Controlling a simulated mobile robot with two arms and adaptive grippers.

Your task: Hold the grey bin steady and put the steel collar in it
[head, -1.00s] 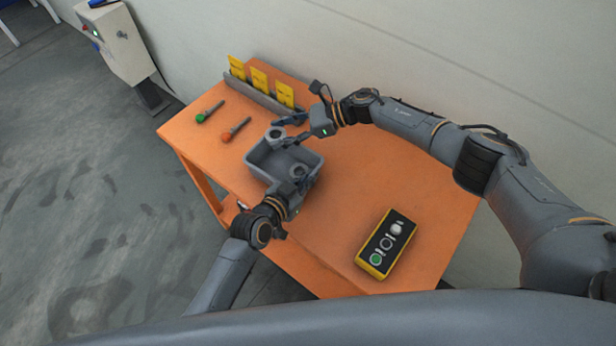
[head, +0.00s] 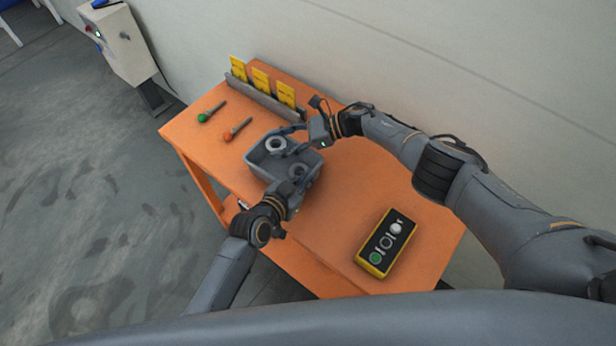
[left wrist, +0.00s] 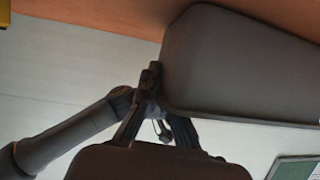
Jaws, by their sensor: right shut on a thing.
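The grey bin (head: 262,167) stands on the orange table, and its outer side fills the upper right of the left wrist view (left wrist: 235,65). The steel collar (head: 276,144), a grey ring, is over the bin's far part, within its outline. My right gripper (head: 287,146) is shut on the collar. My left gripper (head: 298,176) is at the bin's near right side. In the left wrist view its fingers (left wrist: 165,105) reach up to the bin, which partly hides one finger. I cannot tell whether they are closed on the wall.
The orange table (head: 345,185) also holds a green-ended tool (head: 212,112), an orange-ended tool (head: 237,130) and a rack with yellow cards (head: 262,82). A yellow-and-black button box (head: 386,243) sits at the right front. The table between bin and box is clear.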

